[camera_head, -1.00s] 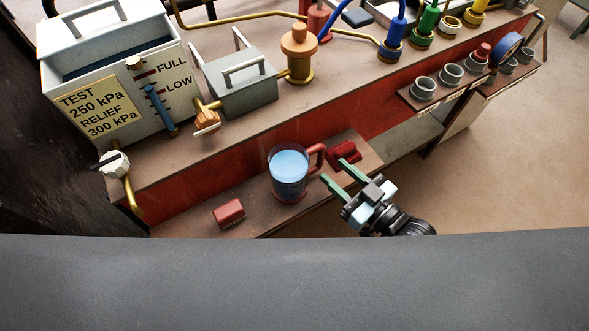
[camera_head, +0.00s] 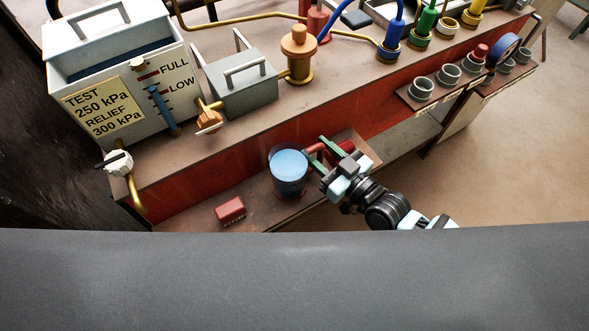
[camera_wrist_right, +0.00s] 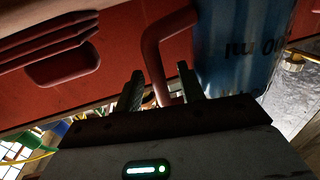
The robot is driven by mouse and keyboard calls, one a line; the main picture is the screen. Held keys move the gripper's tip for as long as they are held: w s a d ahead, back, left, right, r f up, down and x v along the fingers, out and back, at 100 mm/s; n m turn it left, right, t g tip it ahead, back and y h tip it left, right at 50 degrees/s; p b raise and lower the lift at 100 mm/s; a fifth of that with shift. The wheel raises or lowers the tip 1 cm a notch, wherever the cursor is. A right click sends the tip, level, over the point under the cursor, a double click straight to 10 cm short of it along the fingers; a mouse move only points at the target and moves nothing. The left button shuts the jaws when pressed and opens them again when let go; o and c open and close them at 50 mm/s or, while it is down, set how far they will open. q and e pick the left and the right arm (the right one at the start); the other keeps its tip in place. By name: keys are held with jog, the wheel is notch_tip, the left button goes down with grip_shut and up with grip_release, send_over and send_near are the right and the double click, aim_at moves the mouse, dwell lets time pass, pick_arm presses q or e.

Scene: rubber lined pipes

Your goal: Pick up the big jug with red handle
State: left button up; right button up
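The big jug (camera_head: 289,174) stands upright on the low shelf, with blue contents and a red handle (camera_head: 314,150) on its right side. My right gripper (camera_head: 321,152) is at the handle, its green fingers apart. In the right wrist view the jug (camera_wrist_right: 240,45) is at the upper right and its red handle (camera_wrist_right: 155,55) comes down between the open fingertips (camera_wrist_right: 160,80). I cannot tell whether either finger touches the handle. My left gripper is not in view.
A red brush-like block (camera_head: 230,210) lies on the shelf left of the jug. Another red object (camera_head: 340,150) is partly hidden behind my right gripper. Above is the bench with a white tank (camera_head: 115,90), a grey box (camera_head: 245,88) and an orange fitting (camera_head: 299,60).

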jog(key=shift+x, duration=0.9)
jog(key=shift+s, duration=0.1)
grip_shut()
